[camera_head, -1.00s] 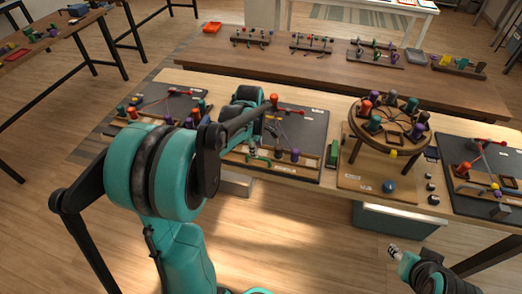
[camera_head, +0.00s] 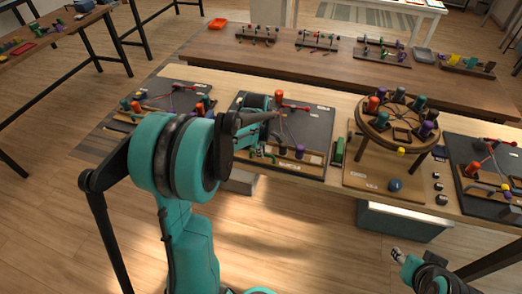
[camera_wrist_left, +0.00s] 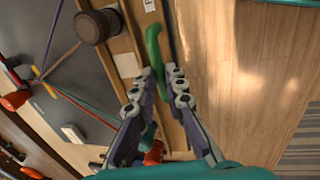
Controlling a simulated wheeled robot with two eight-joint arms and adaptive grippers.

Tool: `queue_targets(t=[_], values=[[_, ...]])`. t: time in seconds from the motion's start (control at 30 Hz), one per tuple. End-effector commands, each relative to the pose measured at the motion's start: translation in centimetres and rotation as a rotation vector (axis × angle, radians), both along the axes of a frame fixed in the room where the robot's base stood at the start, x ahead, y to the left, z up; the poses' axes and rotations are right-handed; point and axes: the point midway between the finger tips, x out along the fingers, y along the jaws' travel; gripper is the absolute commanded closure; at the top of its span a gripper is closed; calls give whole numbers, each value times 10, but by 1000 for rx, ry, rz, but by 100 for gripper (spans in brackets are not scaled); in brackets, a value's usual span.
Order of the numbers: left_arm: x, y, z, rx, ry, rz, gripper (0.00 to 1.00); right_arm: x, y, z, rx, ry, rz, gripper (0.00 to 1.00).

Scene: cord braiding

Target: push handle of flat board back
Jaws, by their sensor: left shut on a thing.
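The flat board (camera_head: 318,128) is dark grey with a wooden strip along its front edge, and it lies on the long table in the head view. In the left wrist view its grey face (camera_wrist_left: 72,78) and wooden strip (camera_wrist_left: 121,45) fill the left side. A green, curved handle (camera_wrist_left: 153,45) stands at the strip's outer edge. My left gripper (camera_wrist_left: 161,72) has its two fingertips around the handle and is shut on it. In the head view my forearm partly covers this spot. My right gripper (camera_head: 397,253) is low at the right, away from the table, small and unclear.
An orange-red bobbin (camera_head: 279,97) and coloured cords are on the board. A round wooden stand (camera_head: 376,122) with several bobbins is to its right, and a green block (camera_head: 339,150) lies between. Other boards flank them. The floor in front is clear.

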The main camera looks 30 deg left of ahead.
Motion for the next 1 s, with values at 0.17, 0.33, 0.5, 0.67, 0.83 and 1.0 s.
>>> queue_targets(t=[0.17, 0.33, 0.5, 0.67, 0.83, 1.0], values=[[19, 5, 1, 0, -1, 0, 100, 0, 0, 1, 0, 0, 0, 60], [44, 11, 1, 0, -1, 0, 100, 0, 0, 3, 0, 0, 0, 60], [49, 12, 0, 1, -3, 0, 100, 0, 0, 3, 0, 0, 0, 60], [50, 12, 1, 2, -6, 1, 100, 0, 0, 3, 0, 0, 0, 60], [49, 12, 1, 2, -4, 0, 68, 0, 0, 3, 0, 0, 0, 60], [48, 12, 0, 0, -2, 0, 68, 0, 0, 3, 0, 0, 0, 60]])
